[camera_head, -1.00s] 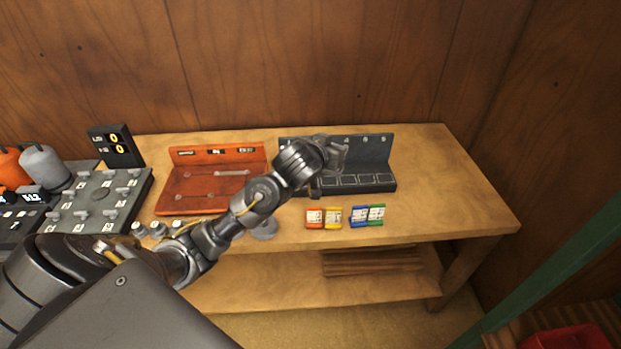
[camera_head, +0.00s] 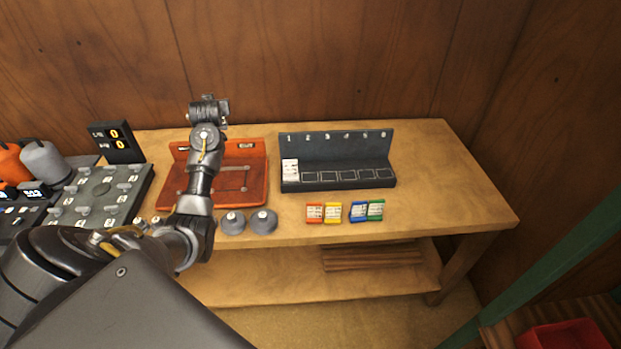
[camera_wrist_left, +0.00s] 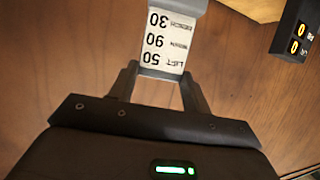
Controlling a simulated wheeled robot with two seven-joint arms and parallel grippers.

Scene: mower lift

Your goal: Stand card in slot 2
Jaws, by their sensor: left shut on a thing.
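My left gripper (camera_head: 222,108) is raised above the back of the red-orange tray, left of the rack. In the left wrist view it (camera_wrist_left: 158,88) is shut on a card (camera_wrist_left: 165,45) with a grey edge and a white label reading LIFT 50, MAIN 90, BENCH 30, upside down. The dark card rack (camera_head: 338,147) has a back wall numbered 1 to 6. A white card (camera_head: 290,170) stands in slot 1. Slot 2 (camera_head: 309,178) and the slots to its right look empty. My right gripper is out of view.
Orange, yellow, blue and green cards (camera_head: 375,210) lie in front of the rack. The red-orange tray (camera_head: 230,190) is below my arm, with grey round knobs (camera_head: 263,221) in front. A display (camera_head: 117,143) and grey panel (camera_head: 105,192) stand left. The table's right end is clear.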

